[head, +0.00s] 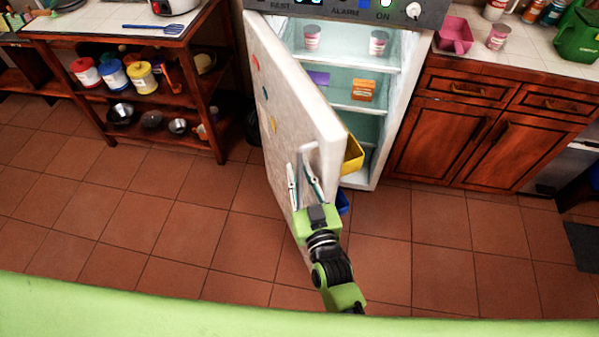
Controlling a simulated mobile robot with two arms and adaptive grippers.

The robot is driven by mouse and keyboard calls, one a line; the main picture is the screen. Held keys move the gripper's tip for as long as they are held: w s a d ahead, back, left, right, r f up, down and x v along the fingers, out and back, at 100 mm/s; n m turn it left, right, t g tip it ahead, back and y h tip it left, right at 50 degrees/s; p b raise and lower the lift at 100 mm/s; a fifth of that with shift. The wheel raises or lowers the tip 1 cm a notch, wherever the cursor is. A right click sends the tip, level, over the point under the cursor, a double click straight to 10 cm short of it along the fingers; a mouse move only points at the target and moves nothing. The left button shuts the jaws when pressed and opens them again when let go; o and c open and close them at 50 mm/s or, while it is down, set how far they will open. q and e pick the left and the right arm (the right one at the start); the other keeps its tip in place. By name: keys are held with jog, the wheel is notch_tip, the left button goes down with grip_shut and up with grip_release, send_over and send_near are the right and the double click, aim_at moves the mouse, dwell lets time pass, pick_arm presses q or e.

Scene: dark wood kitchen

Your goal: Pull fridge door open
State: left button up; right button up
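The white fridge door (290,110) stands swung open, hinged on its left side, with its free edge toward me. Its light vertical handle (308,154) is near that edge. My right gripper (298,166) is at the lower part of the handle, its two fingers spread apart. I cannot tell whether a finger touches the handle. The lit fridge interior (345,90) shows pink-and-white tubs, an orange box and a purple item on shelves. A yellow bin (352,155) shows behind the door edge. My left gripper is not in view.
A wooden shelf unit (212,120) with jars and bowls stands left of the fridge. Wooden cabinets (465,125) stand to its right. The tiled floor (180,235) left of the door is clear.

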jog(key=v, duration=1.2)
